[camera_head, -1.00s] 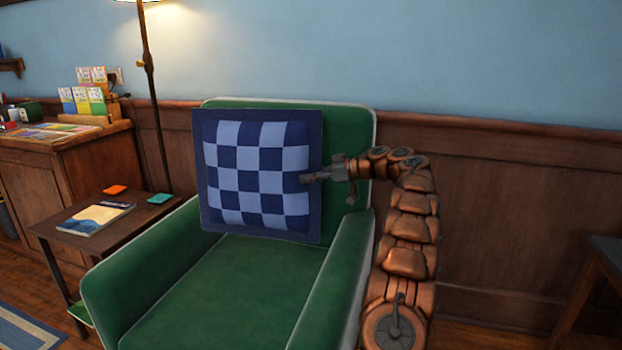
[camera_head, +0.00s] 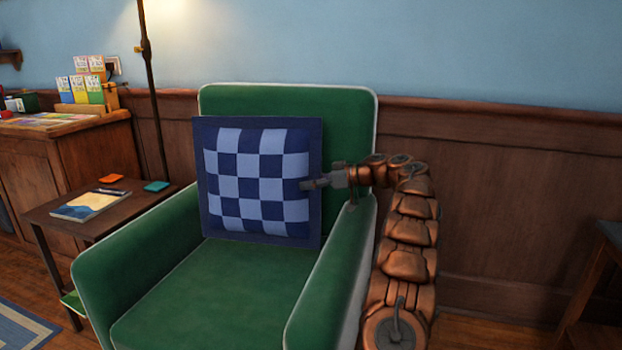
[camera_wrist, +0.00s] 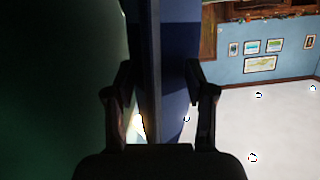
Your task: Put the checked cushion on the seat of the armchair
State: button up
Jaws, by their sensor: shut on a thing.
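The checked cushion (camera_head: 258,180), in dark and light blue squares with a dark blue border, stands upright in front of the green armchair's (camera_head: 200,300) backrest. Its lower edge is at the back of the seat; I cannot tell whether it touches the seat. My gripper (camera_head: 308,184) reaches in from the right and is shut on the cushion's right side. In the wrist view the cushion (camera_wrist: 178,60) runs between the two fingers, with dark green on the left.
A side table (camera_head: 60,212) with a book (camera_head: 90,206) and two coasters stands left of the armchair. A lamp pole (camera_head: 152,90) rises behind it. A wooden cabinet (camera_head: 90,150) is at far left. A dark stool or table edge (camera_head: 605,240) shows at far right.

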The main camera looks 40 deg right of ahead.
jog(key=shift+f, duration=0.6)
jog(key=o, duration=1.5)
jog(key=shift+o, duration=0.2)
jog(key=v, duration=1.2)
